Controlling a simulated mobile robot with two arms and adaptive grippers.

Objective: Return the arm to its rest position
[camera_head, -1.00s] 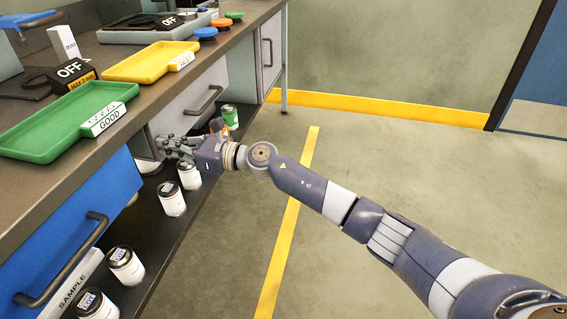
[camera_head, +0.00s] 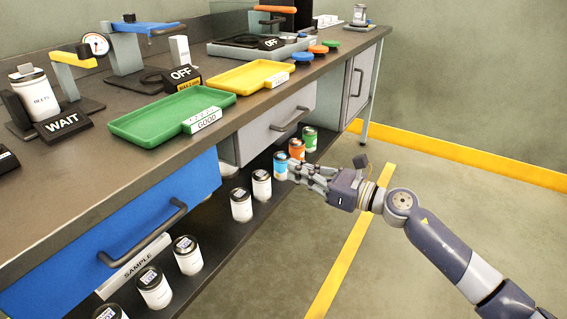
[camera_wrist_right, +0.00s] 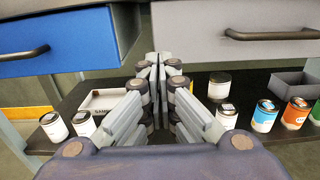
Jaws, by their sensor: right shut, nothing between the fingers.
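My right arm comes in from the right in the head view. Its gripper (camera_head: 305,176) is beside the lower shelf, near a blue-labelled can (camera_head: 280,166), and looks empty. In the right wrist view the gripper's fingers (camera_wrist_right: 156,75) are together with nothing between them. They point toward the gap between the blue drawer (camera_wrist_right: 60,42) and the grey drawer (camera_wrist_right: 235,35). From the head view I cannot tell whether the gripper touches the blue-labelled can. My left gripper does not show.
The lower shelf (camera_head: 215,235) holds white cans (camera_head: 241,205), an orange can (camera_head: 297,149) and a green can (camera_head: 310,138). Drawer handles (camera_head: 145,235) jut out above it. The counter carries a green tray (camera_head: 150,122) and a yellow tray (camera_head: 235,80). Open floor (camera_head: 430,190) lies to the right.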

